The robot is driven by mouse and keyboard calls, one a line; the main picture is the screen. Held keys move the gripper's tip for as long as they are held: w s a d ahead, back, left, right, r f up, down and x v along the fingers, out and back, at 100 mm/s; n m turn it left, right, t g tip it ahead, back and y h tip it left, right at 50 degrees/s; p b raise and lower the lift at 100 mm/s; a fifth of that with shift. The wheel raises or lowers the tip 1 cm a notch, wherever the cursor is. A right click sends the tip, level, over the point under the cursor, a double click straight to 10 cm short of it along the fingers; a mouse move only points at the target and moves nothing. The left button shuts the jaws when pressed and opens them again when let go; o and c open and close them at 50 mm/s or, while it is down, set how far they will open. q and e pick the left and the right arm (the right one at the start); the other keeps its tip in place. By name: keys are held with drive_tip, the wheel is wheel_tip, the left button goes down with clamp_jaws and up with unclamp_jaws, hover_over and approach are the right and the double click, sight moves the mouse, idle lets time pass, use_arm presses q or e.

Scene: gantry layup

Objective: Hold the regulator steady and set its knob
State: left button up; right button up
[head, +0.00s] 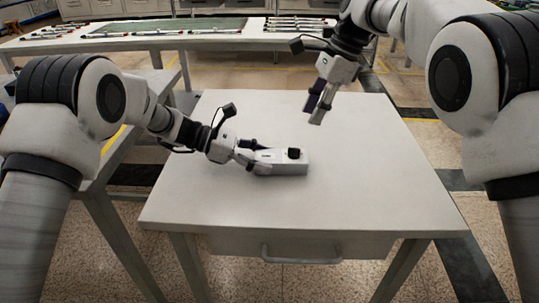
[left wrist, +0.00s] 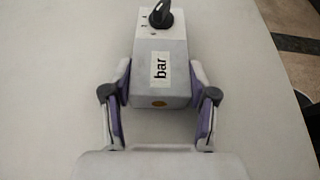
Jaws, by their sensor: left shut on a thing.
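The regulator (head: 280,166) is a pale grey box lying on the white table. Its black knob (head: 294,153) stands on top at the right end; in the left wrist view the knob (left wrist: 158,17) is at the far end, past a "bar" label (left wrist: 160,69). My left gripper (head: 254,158) is shut on the regulator's left end, and the left wrist view shows its two purple-padded fingers (left wrist: 160,95) against both sides of the box. My right gripper (head: 318,104) hangs above the table, up and right of the knob, apart from it. Its fingertips point down and look slightly separated.
The white table (head: 350,190) is otherwise bare, with a drawer handle (head: 301,255) at its front. A long bench (head: 210,42) with rods and a dark mat runs along the back. Another table's edge (head: 115,145) is at the left.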

sight(294, 148)
drive_tip(key=a+n+y, duration=0.1)
drive_tip(key=s+a+f+n+y, duration=0.1)
drive_tip(key=shift+s+a+f+n+g, duration=0.1)
drive_tip(key=shift+s+a+n+g, duration=0.1)
drive_tip(key=shift+a+n+g, duration=0.15)
drive_tip(key=f+y, duration=0.1)
drive_tip(key=s+a+y, duration=0.1)
drive_tip(key=y, duration=0.1)
drive_tip(key=shift+s+f+n+g, duration=0.3)
drive_tip(key=shift+f+n+g, duration=0.05)
drive_tip(key=shift+f, duration=0.05)
drive_tip(key=d+f+m+t+y, duration=0.1)
drive_tip(key=d+m+y, duration=0.1)
drive_tip(key=d+f+m+t+y, duration=0.2)
drive_tip(key=y, duration=0.1)
drive_tip(key=s+d+f+m+t+y, duration=0.1)
drive_tip(key=d+m+t+y, duration=0.1)
drive_tip(key=shift+d+f, duration=0.2)
drive_tip(key=shift+f, duration=0.1)
drive_tip(key=d+f+m+t, duration=0.2)
drive_tip(key=s+d+m+t+y, duration=0.1)
drive_tip(key=d+m, duration=0.1)
drive_tip(key=shift+d+f, duration=0.1)
drive_tip(key=shift+f, duration=0.3)
drive_tip(key=shift+w+d+f, duration=0.15)
drive_tip(key=shift+d, duration=0.1)
drive_tip(key=x, duration=1.2)
drive_tip(key=shift+w, duration=0.1)
